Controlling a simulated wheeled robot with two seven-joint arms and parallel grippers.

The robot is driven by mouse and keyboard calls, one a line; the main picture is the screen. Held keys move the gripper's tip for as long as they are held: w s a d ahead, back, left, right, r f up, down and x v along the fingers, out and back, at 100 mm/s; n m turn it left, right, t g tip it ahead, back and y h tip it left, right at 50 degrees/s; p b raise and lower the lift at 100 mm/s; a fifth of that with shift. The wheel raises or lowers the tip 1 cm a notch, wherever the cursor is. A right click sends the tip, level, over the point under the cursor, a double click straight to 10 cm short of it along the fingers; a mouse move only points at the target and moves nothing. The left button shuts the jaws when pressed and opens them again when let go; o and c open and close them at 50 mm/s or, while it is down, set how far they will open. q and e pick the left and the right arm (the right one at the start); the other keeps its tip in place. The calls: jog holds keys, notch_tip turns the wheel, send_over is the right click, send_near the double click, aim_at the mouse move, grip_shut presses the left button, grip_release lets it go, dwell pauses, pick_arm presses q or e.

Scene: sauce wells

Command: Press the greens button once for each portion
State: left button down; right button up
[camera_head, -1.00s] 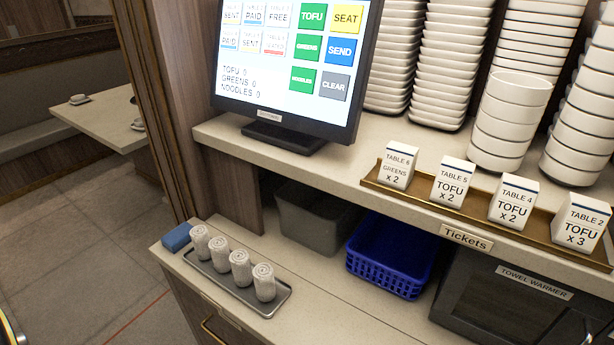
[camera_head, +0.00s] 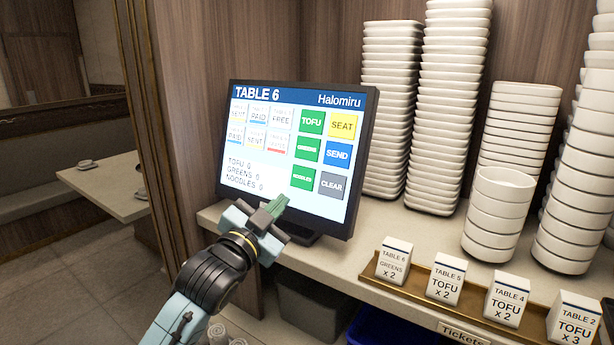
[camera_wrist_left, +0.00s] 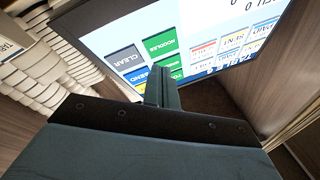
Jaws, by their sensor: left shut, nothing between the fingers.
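The touchscreen (camera_head: 272,185) stands on the counter, headed TABLE 6, with counts reading TOFU 0, GREENS 0, NOODLES 0. The green GREENS button (camera_head: 307,149) sits between the TOFU button (camera_head: 312,121) and the NOODLES button (camera_head: 302,177). A ticket (camera_head: 394,261) reads TABLE 6 GREENS x 2. My left gripper (camera_head: 276,205) is shut and empty, in front of the screen's lower edge, below the NOODLES button. In the left wrist view its fingertips (camera_wrist_left: 155,85) overlap the screen near the green buttons; I cannot tell whether they touch it. My right gripper is not in view.
More tickets (camera_head: 445,281) stand on the brass Tickets rail (camera_head: 415,290) to the right. Stacks of white dishes (camera_head: 440,110) and bowls (camera_head: 497,215) fill the counter behind. A grey bin (camera_head: 305,305) sits under the counter.

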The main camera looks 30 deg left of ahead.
pick_arm(q)
notch_tip(320, 180, up, 10)
jog(key=a+m+t+h, duration=0.1)
jog(key=a+m+t, duration=0.1)
jog(key=t, duration=0.1)
jog(key=shift+r+t, duration=0.2)
jog(key=shift+t, duration=0.2)
jog(key=shift+w, duration=0.2)
jog(key=b, duration=0.3)
send_near(307, 138)
notch_tip(307, 138, up, 3)
jog(key=w, duration=0.2)
jog(key=shift+w+f, duration=0.1)
jog(key=shift+w, duration=0.7)
dwell(0.5)
jog(key=shift+w+f, duration=0.15)
jog(key=shift+w, duration=0.25)
